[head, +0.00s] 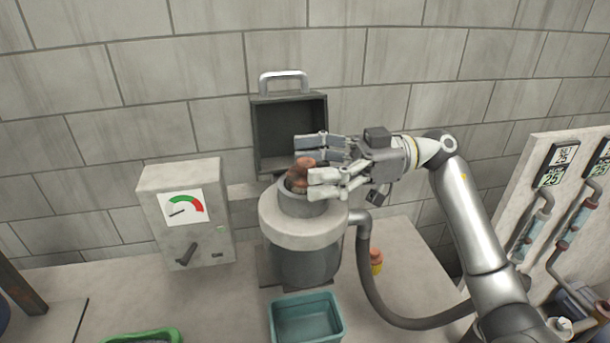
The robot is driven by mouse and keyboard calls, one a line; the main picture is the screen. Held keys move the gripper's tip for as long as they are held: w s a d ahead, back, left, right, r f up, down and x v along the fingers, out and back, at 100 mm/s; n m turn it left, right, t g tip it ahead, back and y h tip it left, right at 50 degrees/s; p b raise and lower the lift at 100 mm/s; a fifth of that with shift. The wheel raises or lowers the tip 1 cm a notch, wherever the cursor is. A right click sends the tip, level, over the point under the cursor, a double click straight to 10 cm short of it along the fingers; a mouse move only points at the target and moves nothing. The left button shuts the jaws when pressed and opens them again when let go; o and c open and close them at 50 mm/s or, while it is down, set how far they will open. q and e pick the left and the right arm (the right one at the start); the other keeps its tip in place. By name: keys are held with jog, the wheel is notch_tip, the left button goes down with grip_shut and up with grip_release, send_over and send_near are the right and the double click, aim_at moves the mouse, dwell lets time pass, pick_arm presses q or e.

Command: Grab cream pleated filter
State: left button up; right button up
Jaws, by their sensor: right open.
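My right gripper (314,163) is open, with its fingers pointing left just above the mouth of a grey cylindrical housing (303,262) with a pale collar. A reddish-brown lumpy item (302,172) shows between the fingertips, at or over the housing's mouth. I cannot tell whether the fingers touch it. I cannot make out a cream pleated filter; the fingers hide part of the housing's opening. My left gripper is not in view.
A gauge box (187,235) with a lever stands left of the housing. An open dark box (270,130) with a handle is behind. A teal bin (306,318) and green tray (145,338) lie in front. A hose (372,290) curves right, near a small orange-yellow item (376,262).

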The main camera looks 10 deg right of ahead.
jog(key=shift+a, duration=0.75)
jog(key=shift+d, duration=0.15)
jog(key=c, duration=1.1)
jog(key=shift+c, duration=0.2)
